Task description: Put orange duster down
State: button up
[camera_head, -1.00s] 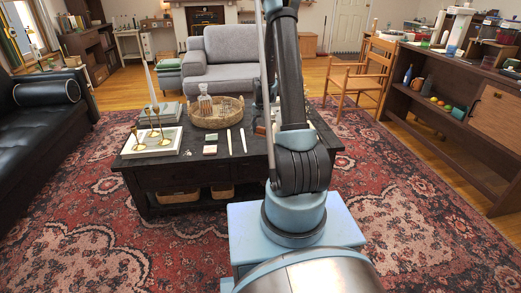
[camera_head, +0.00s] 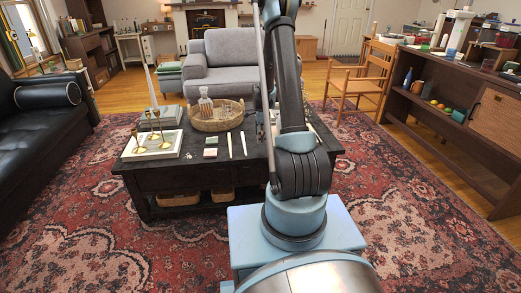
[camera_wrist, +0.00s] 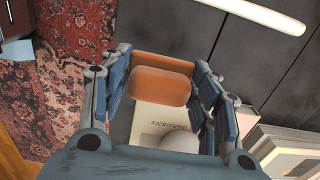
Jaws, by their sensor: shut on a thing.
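My gripper (camera_wrist: 160,95) is shut on the orange duster (camera_wrist: 160,86), a small orange-brown block between its blue fingers in the wrist view. Below the duster, a pale book (camera_wrist: 150,124) with printed lettering partly shows, along with a whitish rounded shape. The dark tabletop lies beyond. In the head view my gripper (camera_head: 265,122) is over the right part of the black coffee table (camera_head: 225,168), mostly behind my arm. I cannot make out the duster there, or whether it touches anything beneath.
The table also holds a wicker tray (camera_head: 209,125) with a glass bottle, brass candlesticks (camera_head: 157,128) on a pale book, a small box (camera_head: 210,152) and two white sticks. A grey sofa (camera_head: 237,62) stands behind, a wooden chair (camera_head: 358,80) to the right.

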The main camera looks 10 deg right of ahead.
aim_at(261, 150)
jog(key=shift+f, duration=3.45)
jog(key=shift+s+f, duration=0.1)
jog(key=shift+f, duration=0.15)
jog(key=shift+s, duration=0.1)
jog(key=o, duration=1.2)
jog(key=shift+f, duration=0.1)
jog(key=shift+o, duration=0.6)
jog(key=shift+w+f, duration=0.4)
jog(key=shift+f, duration=0.35)
jog(key=shift+s+r, duration=0.2)
jog(key=shift+r, duration=0.3)
